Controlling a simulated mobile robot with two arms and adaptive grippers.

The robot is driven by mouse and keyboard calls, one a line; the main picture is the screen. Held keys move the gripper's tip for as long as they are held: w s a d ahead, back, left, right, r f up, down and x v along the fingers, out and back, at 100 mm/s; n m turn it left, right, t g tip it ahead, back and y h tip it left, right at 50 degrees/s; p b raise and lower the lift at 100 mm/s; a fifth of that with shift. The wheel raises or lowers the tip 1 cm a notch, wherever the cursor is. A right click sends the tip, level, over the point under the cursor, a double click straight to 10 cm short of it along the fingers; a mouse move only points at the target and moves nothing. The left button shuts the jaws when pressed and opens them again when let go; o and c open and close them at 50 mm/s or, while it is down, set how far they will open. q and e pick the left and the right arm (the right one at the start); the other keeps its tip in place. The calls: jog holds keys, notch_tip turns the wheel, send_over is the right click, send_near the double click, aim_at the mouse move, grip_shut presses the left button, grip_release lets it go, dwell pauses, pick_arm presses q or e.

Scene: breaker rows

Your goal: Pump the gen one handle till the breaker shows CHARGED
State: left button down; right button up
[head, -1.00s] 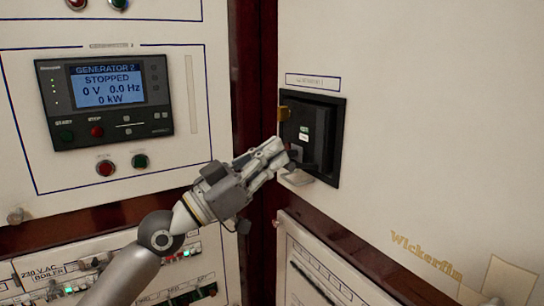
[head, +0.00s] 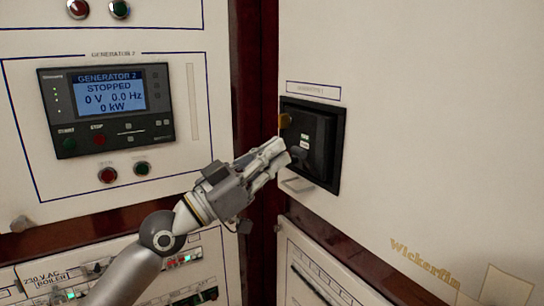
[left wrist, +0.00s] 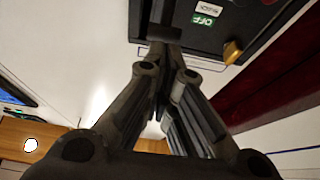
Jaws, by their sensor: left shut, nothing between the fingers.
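The gen one breaker (head: 326,150) is a black unit recessed in the cream panel on the right, under a label plate that reads roughly GENERATOR 1. In the left wrist view, a green OFF flag (left wrist: 207,15) shows on its face with a white flag beside it. The dark pump handle (head: 299,155) sticks out at the breaker's front left. My left gripper (head: 281,150) is shut and empty, its tips right at the handle. In the left wrist view, a dark bar, likely the handle (left wrist: 164,32), lies across the fingertips; contact is unclear. My right gripper is not in view.
A generator 2 display (head: 106,107) reading STOPPED is on the left panel. A dark red post (head: 256,80) divides the panels.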

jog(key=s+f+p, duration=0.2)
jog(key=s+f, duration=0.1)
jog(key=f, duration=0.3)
pick_arm(q)
jog(key=s+a+f+b, duration=0.1)
jog(key=s+a+b, duration=0.3)
jog(key=a, duration=0.3)
jog(key=shift+s+a+b, duration=0.3)
jog(key=shift+s+a, duration=0.05)
jog(key=shift+s, duration=0.45)
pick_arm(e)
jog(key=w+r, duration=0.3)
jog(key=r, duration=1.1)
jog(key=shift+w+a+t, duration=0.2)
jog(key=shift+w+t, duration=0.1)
